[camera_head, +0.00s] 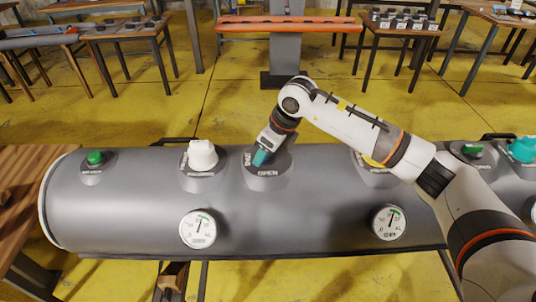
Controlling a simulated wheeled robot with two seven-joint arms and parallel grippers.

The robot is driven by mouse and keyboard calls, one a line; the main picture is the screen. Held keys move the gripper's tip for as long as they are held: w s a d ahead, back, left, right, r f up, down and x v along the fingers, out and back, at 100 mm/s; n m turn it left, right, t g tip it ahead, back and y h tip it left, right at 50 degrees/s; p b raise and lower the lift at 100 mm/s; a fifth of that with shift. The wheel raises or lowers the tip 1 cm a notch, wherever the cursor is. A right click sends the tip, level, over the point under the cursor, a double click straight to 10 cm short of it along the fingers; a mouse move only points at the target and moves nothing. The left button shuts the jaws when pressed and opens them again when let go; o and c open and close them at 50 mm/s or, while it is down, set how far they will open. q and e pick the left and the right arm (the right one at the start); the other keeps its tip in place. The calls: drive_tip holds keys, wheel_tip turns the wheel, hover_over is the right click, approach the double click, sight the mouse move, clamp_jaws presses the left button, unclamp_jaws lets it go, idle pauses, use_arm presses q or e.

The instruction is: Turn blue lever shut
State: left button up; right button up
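A grey tube (130,215) lies across the view with several valves along its top. A small teal-blue lever (260,158) stands on a round grey base marked "OPEN" near the tube's middle. My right arm comes in from the right and reaches over the tube. Its gripper (266,149) points down at the teal-blue lever, touching it or very close. The gripper hides part of the lever, and its fingers are too small and covered to tell whether they are shut on it. My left gripper is not in view.
A white valve cap (202,155) and a green knob (95,158) sit left of the lever. Two gauges (198,229) (389,222) face front. A teal cap (523,149) is at the far right. A wooden table (30,190) stands at left; tables line the back.

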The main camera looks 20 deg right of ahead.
drive_tip(key=m+b, duration=0.1)
drive_tip(key=m, duration=0.1)
drive_tip(key=m+h+b, duration=0.1)
drive_tip(key=m+b, duration=0.1)
drive_tip(key=m+t+h+b, duration=0.1)
drive_tip(key=m+b, duration=0.1)
drive_tip(key=shift+w+a+f, duration=0.2)
drive_tip(key=shift+w+a, duration=0.15)
drive_tip(key=shift+a, duration=0.05)
drive_tip(key=m+b, duration=0.1)
drive_tip(key=m+h+b, duration=0.1)
drive_tip(key=m, duration=0.1)
drive_tip(key=shift+w+a+m+h, duration=0.1)
drive_tip(key=shift+w+m+h, duration=0.1)
drive_tip(key=shift+m+h, duration=0.1)
drive_tip(key=shift+w+r+m+h+b, duration=0.2)
drive_tip(key=shift+m+h+b, duration=0.2)
drive_tip(key=shift+m+b, duration=0.5)
drive_tip(key=shift+m, duration=0.3)
drive_tip(key=o, duration=1)
drive_tip(key=shift+s, duration=0.1)
drive_tip(key=v, duration=1.2)
